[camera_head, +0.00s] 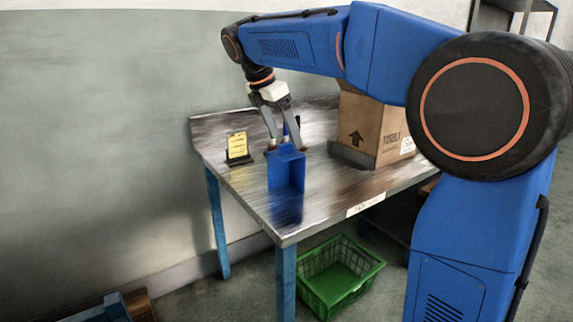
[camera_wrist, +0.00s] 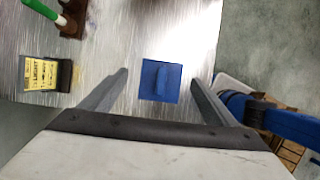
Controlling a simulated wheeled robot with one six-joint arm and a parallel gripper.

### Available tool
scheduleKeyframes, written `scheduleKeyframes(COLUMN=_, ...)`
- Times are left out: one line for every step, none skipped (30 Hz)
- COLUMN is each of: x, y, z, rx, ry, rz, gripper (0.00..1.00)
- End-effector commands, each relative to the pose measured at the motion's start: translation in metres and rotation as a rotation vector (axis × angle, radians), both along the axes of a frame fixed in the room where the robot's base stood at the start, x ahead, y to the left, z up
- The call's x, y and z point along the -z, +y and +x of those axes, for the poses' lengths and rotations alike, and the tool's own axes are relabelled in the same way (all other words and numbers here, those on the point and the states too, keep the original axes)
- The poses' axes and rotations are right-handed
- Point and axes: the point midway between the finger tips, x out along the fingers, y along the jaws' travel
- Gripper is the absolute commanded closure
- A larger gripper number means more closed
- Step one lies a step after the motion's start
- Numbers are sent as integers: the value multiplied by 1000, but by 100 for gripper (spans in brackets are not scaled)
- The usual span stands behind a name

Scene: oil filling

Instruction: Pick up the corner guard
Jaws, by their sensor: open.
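In the wrist view my gripper (camera_wrist: 159,77) has one finger on each side of the guard, with gaps between. Nothing is held. I cannot tell exactly how high the fingertips are against the guard's top.
The metal table (camera_head: 240,196) has a yellow sign on a black stand (camera_head: 238,147) at left. A cardboard box (camera_head: 372,127) stands at right. A green basket (camera_head: 338,278) is on the floor below. A green-handled item (camera_wrist: 42,10) shows at the wrist view's upper left.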

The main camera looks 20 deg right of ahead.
Motion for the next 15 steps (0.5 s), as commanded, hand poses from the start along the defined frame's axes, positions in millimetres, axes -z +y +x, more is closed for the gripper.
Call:
scheduleKeyframes(x=9, y=-4, z=0, rx=2, ry=2, rz=-1, gripper=19)
scheduleKeyframes(x=13, y=-6, z=1, rx=2, ry=2, rz=-1, gripper=19)
scheduleKeyframes(x=19, y=-8, z=2, rx=2, ry=1, rz=0, gripper=19)
scheduleKeyframes(x=23, y=-10, z=2, rx=2, ry=2, rz=-1, gripper=19)
scheduleKeyframes(x=27, y=-11, z=3, rx=2, ry=2, rz=-1, gripper=19)
scheduleKeyframes(x=30, y=-13, z=4, rx=1, ry=1, rz=0, gripper=19)
scheduleKeyframes(x=33, y=-14, z=4, rx=2, ry=1, rz=0, gripper=19)
scheduleKeyframes(x=35, y=-14, z=4, rx=2, ry=1, rz=0, gripper=19)
scheduleKeyframes(x=38, y=-15, z=4, rx=1, ry=1, rz=0, gripper=19)
scheduleKeyframes(x=39, y=-15, z=5, rx=1, ry=1, rz=0, gripper=19)
scheduleKeyframes(x=40, y=-16, z=5, rx=1, ry=0, rz=0, gripper=19)
scheduleKeyframes(x=41, y=-16, z=5, rx=1, ry=0, rz=0, gripper=19)
scheduleKeyframes(x=43, y=-17, z=5, rx=1, ry=0, rz=0, gripper=19)
scheduleKeyframes(x=45, y=-17, z=4, rx=1, ry=0, rz=0, gripper=19)
scheduleKeyframes(x=49, y=-19, z=4, rx=1, ry=2, rz=-1, gripper=19)
